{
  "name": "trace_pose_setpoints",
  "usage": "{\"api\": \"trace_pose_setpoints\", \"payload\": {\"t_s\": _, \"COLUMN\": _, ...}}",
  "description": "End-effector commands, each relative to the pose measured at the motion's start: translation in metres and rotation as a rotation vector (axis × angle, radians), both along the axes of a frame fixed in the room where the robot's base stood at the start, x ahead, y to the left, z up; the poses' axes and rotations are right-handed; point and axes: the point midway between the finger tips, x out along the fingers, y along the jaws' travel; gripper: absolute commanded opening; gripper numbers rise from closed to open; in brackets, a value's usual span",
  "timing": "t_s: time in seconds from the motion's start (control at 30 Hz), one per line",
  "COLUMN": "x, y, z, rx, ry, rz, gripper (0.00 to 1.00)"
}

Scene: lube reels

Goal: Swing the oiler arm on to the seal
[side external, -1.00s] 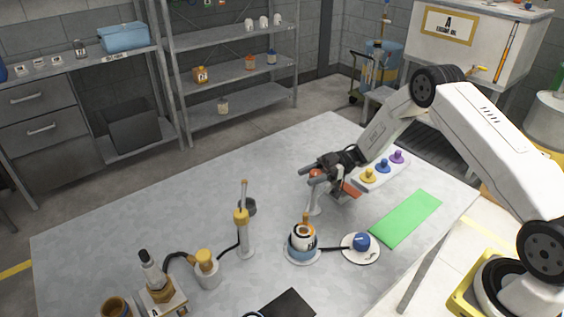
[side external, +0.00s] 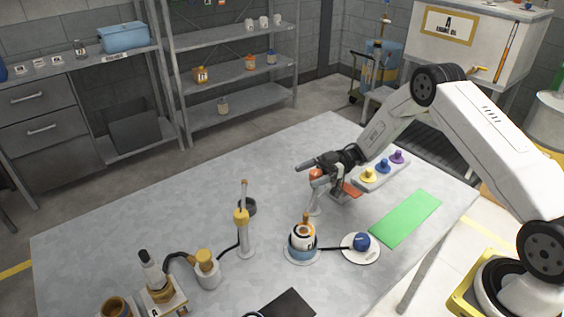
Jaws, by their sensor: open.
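My gripper (side external: 322,164) is open above the right middle of the table, with its fingers pointing left. Just below it is a slim pale stand with a red-orange knob (side external: 316,175); I cannot tell whether they touch. I cannot tell for sure which part is the oiler arm. A white ring (side external: 303,233) with an orange middle sits on a blue cup on a pale saucer, and may be the seal. It is in front of my gripper and apart from it. A pale post with a yellow collar (side external: 241,216) stands left of it.
A blue knob (side external: 362,241) on a white plate links to the cup by a dark rod. A green mat (side external: 406,218) and a tray with yellow, blue and purple knobs (side external: 383,167) lie right. A yellow-capped bottle (side external: 206,268) with a hose stands front left. The table's back left is clear.

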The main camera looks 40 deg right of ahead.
Motion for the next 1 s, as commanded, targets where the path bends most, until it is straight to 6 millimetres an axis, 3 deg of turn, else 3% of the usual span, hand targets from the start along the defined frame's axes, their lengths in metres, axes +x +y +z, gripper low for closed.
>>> {"api": "trace_pose_setpoints", "payload": {"t_s": 0.3, "x": 0.000, "y": 0.000, "z": 0.028, "rx": 0.000, "ry": -0.001, "rz": 0.000, "gripper": 0.86}}
{"api": "trace_pose_setpoints", "payload": {"t_s": 1.0, "x": -0.054, "y": 0.000, "z": 0.089, "rx": 0.000, "ry": 0.001, "rz": 0.000, "gripper": 0.86}}
